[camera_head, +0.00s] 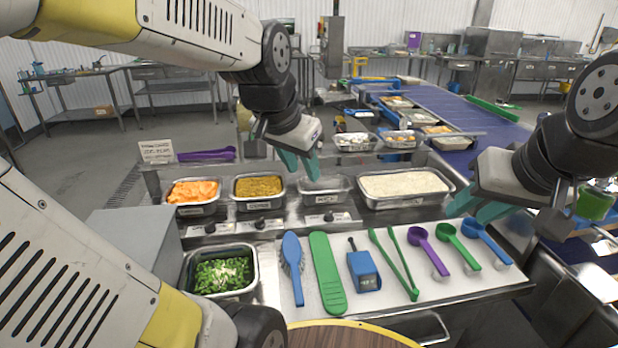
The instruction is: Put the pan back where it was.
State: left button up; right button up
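A metal pan of chopped greens (254,284) stands at the counter's left front. Behind it, in a row, are a pan of orange pieces (197,210), a pan of yellow food (259,204), a small pan (327,199) that looks empty, and a wide pan of white rice (405,202). My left gripper (301,166) points down over the row, near the yellow-food and small pans; its teal fingers are apart with nothing seen between them. My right gripper (476,208) is at the rice pan's right, fingers apart and empty. I cannot tell which pan the task means.
A white board (345,303) in front holds a blue brush (293,262), a green spatula (326,272), a blue device (364,270), green tongs (396,262) and several scoops (430,250). A grey box (128,250) is at left. A conveyor (455,116) with trays runs behind.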

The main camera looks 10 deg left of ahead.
pick_arm(q)
jog(key=s+n+h, duration=0.1)
jog(key=s+n, duration=0.2)
jog(key=s, duration=0.4)
jog(key=shift+d+t, duration=0.3)
jog(key=shift+d, duration=0.05)
jog(key=shift+s+a, duration=0.1)
jog(key=shift+a, duration=0.05)
dwell(0.6)
